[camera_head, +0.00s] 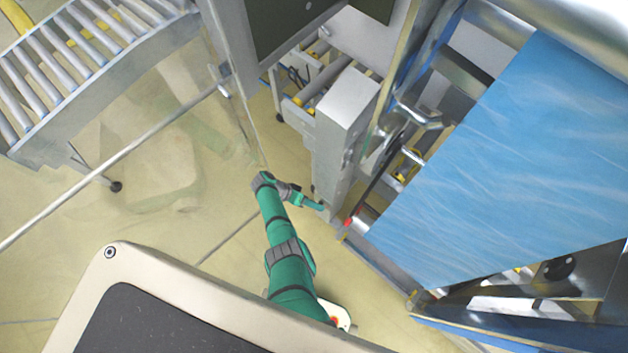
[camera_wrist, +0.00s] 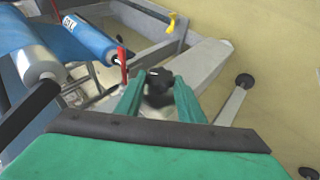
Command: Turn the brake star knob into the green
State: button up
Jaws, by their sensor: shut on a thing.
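The brake star knob (camera_wrist: 160,86) is the dark knob in the wrist view, between the two green fingers of my gripper (camera_wrist: 158,92). The fingers are closed on its sides. In the head view my gripper (camera_head: 318,206) reaches the lower end of the grey machine post, and the knob cannot be made out there. No green zone or mark around the knob can be seen. The knob's turned position cannot be told.
A roller conveyor (camera_head: 70,60) stands upper left. The floor between is mostly clear.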

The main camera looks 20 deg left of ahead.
jog(key=shift+s+f+h, duration=0.1)
jog(key=shift+h, duration=0.2)
dwell(0.5)
jog(key=o, duration=1.1)
jog(key=shift+c, duration=0.2)
jog(key=shift+r, duration=0.25)
jog(key=shift+r, duration=1.35)
jog(key=s+d+r, duration=0.4)
jog(key=s+r, duration=0.6)
jog(key=s, duration=0.3)
jog(key=shift+s, duration=0.15)
